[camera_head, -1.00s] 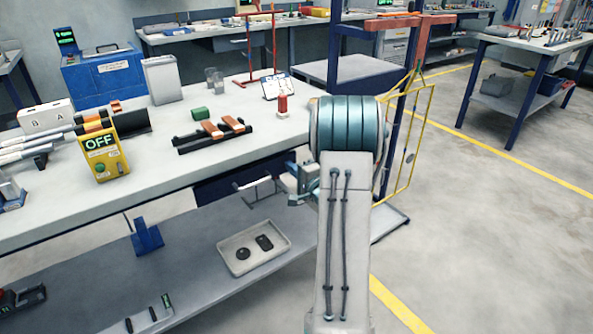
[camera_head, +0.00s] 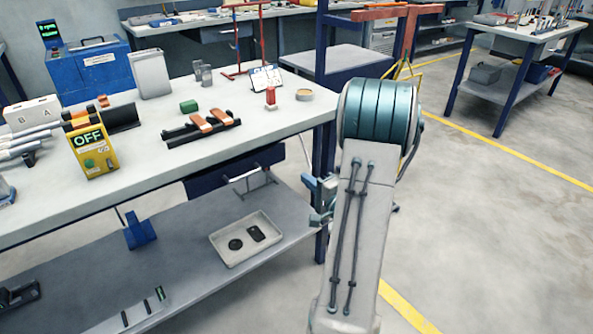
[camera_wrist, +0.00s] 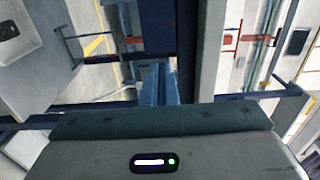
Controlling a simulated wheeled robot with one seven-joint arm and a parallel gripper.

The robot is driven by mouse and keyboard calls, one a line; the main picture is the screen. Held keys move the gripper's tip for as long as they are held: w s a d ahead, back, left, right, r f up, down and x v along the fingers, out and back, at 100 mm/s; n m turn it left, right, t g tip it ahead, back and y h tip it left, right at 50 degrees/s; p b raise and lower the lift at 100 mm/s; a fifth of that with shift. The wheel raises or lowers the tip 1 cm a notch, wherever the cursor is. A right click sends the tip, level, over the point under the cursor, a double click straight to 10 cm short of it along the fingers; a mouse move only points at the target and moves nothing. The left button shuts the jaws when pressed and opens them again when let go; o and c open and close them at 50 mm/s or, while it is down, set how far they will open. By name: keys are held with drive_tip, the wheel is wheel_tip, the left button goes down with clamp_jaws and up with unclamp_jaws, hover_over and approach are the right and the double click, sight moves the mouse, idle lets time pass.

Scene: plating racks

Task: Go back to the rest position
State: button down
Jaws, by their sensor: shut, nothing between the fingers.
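My arm reaches up the right of the head view, to the right of the long workbench (camera_head: 150,170). My gripper (camera_head: 318,202) shows only partly, beside my arm and near the bench's right end leg. It also shows in the wrist view (camera_wrist: 159,84), where the fingers look narrow and close together above the dark housing. It is shut and holds nothing. Much of the gripper is hidden by my arm in the head view.
The bench top carries a yellow OFF box (camera_head: 92,152), a black rack with orange parts (camera_head: 201,128), a red cylinder (camera_head: 271,96) and a round tin (camera_head: 304,95). A shallow tray (camera_head: 246,239) sits on the lower shelf. Open floor (camera_head: 480,230) lies at right.

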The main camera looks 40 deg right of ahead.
drive_tip(key=a+r+n+g+h+p, duration=0.4)
drive_tip(key=a+r+n+g+p, duration=0.45)
drive_tip(key=r, duration=0.55)
drive_tip(key=s+a+r+n+g+y+p, duration=0.1)
drive_tip(key=s+a+r+n+g+p, duration=0.2)
drive_tip(key=s+a, duration=0.6)
drive_tip(key=s+a+r+n+g+y+p, duration=0.2)
drive_tip(key=s+a+r+n+p, duration=0.4)
drive_tip(key=s+a, duration=0.3)
drive_tip(key=shift+s+a+r+g, duration=0.25)
drive_tip(key=shift+a+r+g, duration=0.2)
drive_tip(key=shift+r+g, duration=0.4)
